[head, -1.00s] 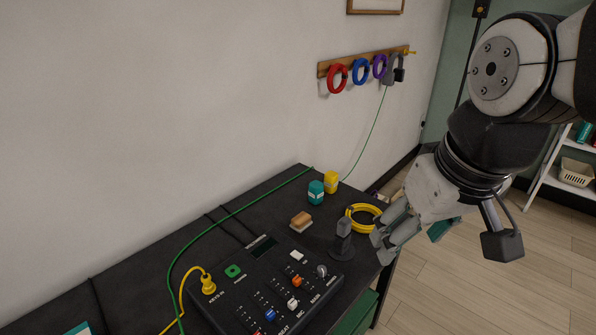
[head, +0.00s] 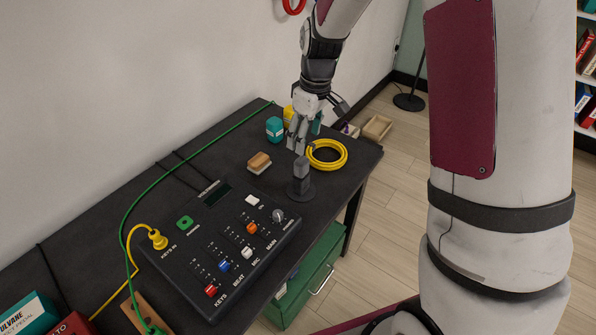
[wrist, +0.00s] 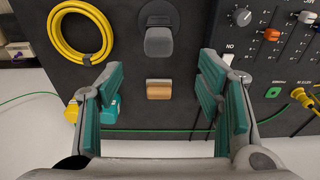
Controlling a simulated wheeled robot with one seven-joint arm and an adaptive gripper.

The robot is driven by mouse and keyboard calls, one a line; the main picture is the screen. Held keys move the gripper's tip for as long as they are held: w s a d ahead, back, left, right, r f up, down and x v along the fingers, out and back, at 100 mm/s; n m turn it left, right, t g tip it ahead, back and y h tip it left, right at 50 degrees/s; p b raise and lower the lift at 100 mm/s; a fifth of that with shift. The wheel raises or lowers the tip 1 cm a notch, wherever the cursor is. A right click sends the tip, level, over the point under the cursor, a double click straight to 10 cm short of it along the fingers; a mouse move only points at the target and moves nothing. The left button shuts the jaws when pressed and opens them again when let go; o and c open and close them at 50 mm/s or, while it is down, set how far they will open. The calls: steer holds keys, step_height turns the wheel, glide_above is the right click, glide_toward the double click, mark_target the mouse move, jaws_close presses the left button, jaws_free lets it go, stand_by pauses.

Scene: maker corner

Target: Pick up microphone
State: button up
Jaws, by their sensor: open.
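The microphone (head: 302,172) is a small grey block-headed piece standing upright on a round dark base on the black table, between the mixer and the yellow cable coil. In the wrist view its grey head (wrist: 158,41) shows from above, beyond the fingertips and between their lines. My gripper (head: 302,140) is above the table, just behind the microphone in the head view. In the wrist view my gripper (wrist: 160,78) is open, its teal-padded fingers wide apart with nothing held between them.
A wood-topped block (head: 259,163) lies left of the microphone. A yellow cable coil (head: 327,154) lies to its right. The mixer (head: 222,240) fills the table's front middle. A teal jar (head: 275,129) and a yellow one (head: 289,115) stand at the back.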

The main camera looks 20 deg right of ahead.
mark_target(302, 160)
steer(key=f, duration=0.5)
steer(key=w+f, duration=0.1)
steer(key=f, duration=0.2)
steer(key=shift+a+f, duration=0.3)
steer(key=shift+f, duration=0.05)
steer(key=f, duration=0.4)
steer(key=shift+w+a+f, duration=0.15)
steer(key=shift+w+f, duration=0.2)
steer(key=shift+f, duration=0.05)
steer(key=shift+c, duration=0.2)
jaws_close()
